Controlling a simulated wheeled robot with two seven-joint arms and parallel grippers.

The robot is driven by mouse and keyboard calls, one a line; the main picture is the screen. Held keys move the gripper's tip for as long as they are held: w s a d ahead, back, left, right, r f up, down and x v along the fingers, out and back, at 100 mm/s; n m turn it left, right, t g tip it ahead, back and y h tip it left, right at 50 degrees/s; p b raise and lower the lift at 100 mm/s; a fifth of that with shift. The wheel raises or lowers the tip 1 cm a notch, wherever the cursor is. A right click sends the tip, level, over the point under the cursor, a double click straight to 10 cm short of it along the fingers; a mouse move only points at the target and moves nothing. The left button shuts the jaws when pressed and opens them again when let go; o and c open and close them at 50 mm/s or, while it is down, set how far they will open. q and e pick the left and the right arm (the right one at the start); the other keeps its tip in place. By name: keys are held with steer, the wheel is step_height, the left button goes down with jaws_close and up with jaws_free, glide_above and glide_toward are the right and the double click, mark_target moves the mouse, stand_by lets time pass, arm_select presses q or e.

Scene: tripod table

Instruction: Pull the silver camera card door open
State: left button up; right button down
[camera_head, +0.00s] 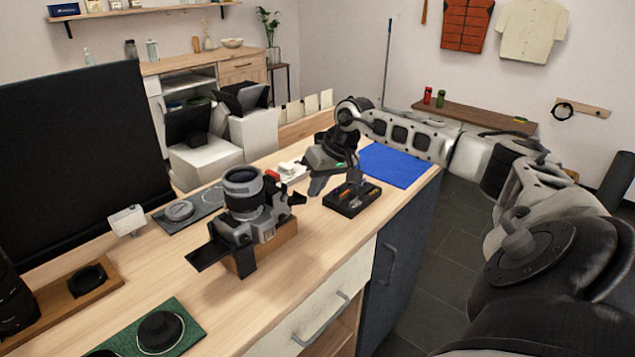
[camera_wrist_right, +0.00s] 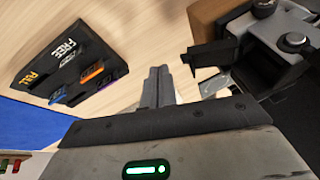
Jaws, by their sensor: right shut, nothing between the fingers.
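The silver camera (camera_head: 248,222) stands upright, lens up, on a wooden block (camera_head: 277,243) on the table. A dark flap, which looks like the card door (camera_head: 298,198), sticks out from its right side. In the right wrist view this flap (camera_wrist_right: 210,55) stands out from the camera body (camera_wrist_right: 285,28) at the upper right. My right gripper (camera_head: 317,186) is just right of the flap, apart from it. Its fingers (camera_wrist_right: 159,78) are together and empty, with a gap between them and the flap. My left gripper is out of view.
A black tray (camera_head: 338,209) with small cards lies right of the camera; its lettering shows in the wrist view. A blue mat (camera_head: 400,168) lies behind it. A dark screen (camera_head: 75,160) stands left. A green mat (camera_head: 120,341) lies in front. Bare wood lies before the camera.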

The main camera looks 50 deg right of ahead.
steer(key=shift+a+f, duration=0.1)
steer(key=shift+a, duration=0.05)
steer(key=shift+a+f, duration=0.2)
steer(key=shift+a, duration=0.4)
steer(key=b+v, duration=0.1)
steer(key=v, duration=1.5)
